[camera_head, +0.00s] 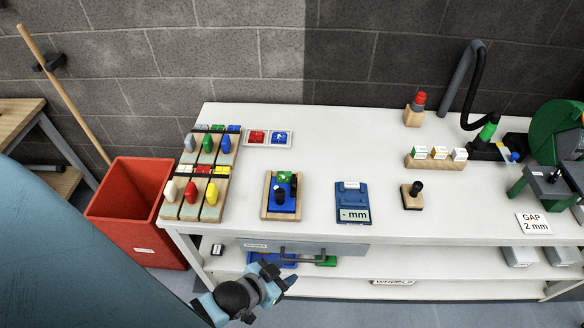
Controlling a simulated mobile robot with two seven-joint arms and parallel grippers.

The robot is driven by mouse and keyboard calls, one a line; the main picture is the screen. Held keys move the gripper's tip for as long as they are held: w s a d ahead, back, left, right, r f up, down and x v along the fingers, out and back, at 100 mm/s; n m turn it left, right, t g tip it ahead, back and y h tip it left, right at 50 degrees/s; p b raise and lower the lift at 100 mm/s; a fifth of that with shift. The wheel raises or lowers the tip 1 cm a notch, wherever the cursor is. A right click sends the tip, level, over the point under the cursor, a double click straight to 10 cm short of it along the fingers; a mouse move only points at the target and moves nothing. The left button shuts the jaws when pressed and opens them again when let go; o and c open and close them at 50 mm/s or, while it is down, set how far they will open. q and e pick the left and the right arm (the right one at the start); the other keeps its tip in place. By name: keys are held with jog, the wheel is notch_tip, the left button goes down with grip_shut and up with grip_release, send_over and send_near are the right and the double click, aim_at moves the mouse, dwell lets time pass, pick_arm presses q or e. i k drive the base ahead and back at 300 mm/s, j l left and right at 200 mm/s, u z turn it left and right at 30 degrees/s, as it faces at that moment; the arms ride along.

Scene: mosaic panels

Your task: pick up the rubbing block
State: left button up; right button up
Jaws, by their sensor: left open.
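A small wooden block with a black knob on top (412,196) stands upright on the white table (375,160), right of the blue scale-like device. It looks like the rubbing block, though no label on it can be read. My left gripper (279,274) is low in front of the table's front edge, by the drawer and lower shelf. It is open, with nothing seen between its fingers, and well to the left of and below the block. My right gripper is out of view.
Left of the block are the blue "mm" device (353,202) and a wooden tray with a blue piece (281,196). Wooden racks with coloured knobs (204,170) stand far left, by a red bin (136,215). A green machine (556,150) stands right. Table around the block is clear.

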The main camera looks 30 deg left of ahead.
aim_at(411, 198)
jog(key=u, duration=0.35)
jog(key=l+u, duration=0.2)
jog(key=u, duration=0.2)
jog(key=i+l+u, duration=0.1)
jog(key=l+u, duration=0.4)
jog(key=u, duration=0.35)
jog(key=k+l+u, duration=0.15)
jog(key=l, duration=0.2)
jog(key=l+u, duration=0.15)
jog(key=l, duration=0.2)
jog(key=k+l+u, duration=0.15)
jog(key=l, duration=0.15)
